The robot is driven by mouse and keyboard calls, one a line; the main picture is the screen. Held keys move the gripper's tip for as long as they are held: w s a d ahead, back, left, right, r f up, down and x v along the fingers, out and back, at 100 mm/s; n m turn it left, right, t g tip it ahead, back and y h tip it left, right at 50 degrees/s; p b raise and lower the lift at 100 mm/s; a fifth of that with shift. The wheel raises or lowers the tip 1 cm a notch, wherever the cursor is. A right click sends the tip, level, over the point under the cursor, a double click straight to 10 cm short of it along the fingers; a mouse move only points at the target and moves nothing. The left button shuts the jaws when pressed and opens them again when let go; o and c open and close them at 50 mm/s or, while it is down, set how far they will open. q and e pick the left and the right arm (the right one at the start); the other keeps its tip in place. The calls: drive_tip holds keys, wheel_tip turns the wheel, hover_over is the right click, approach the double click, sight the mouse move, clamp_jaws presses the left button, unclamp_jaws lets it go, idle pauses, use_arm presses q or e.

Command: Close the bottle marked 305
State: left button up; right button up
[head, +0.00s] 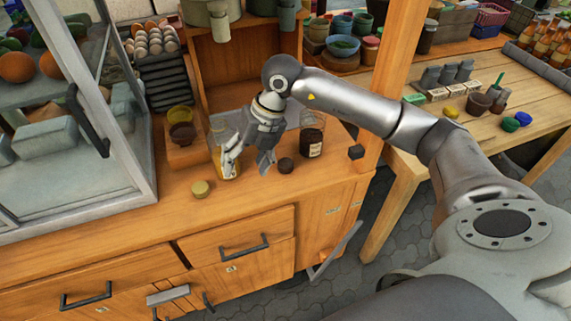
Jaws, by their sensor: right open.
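A clear bottle with dark contents and a pale label (313,138) stands upright on the wooden counter. Its label is too small to read, so I cannot tell whether it says 305. A dark round cap (285,165) lies on the counter in front of it. A yellowish round cap (200,188) lies in front of that bottle. My right gripper (249,164) is open, pointing down between the two bottles, close beside the yellow one. My left gripper is not in view.
A glass-fronted case (75,190) stands at the left. Small bowls (181,123) sit on a wooden block behind the yellow bottle. A wooden post (394,70) rises at the counter's right end. The counter front (240,200) has free room.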

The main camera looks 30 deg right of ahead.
drive_tip(key=d+r+m+h, duration=0.2)
drive_tip(key=d+h, duration=0.2)
drive_tip(key=d, duration=0.8)
drive_tip(key=shift+w+h, duration=0.2)
drive_tip(key=shift+h, duration=0.1)
drive_tip(key=shift+a, duration=0.1)
hover_over(285, 163)
drive_tip(key=s, duration=0.1)
drive_tip(key=shift+f+p, duration=0.3)
drive_tip(key=shift+f, duration=2.5)
drive_tip(key=f, duration=0.1)
drive_tip(key=f+p, duration=0.1)
drive_tip(key=f, duration=0.2)
drive_tip(key=shift+w, duration=0.3)
drive_tip(key=shift+w+f, duration=0.1)
drive_tip(key=shift+f, duration=0.5)
drive_tip(key=shift+c, duration=0.3)
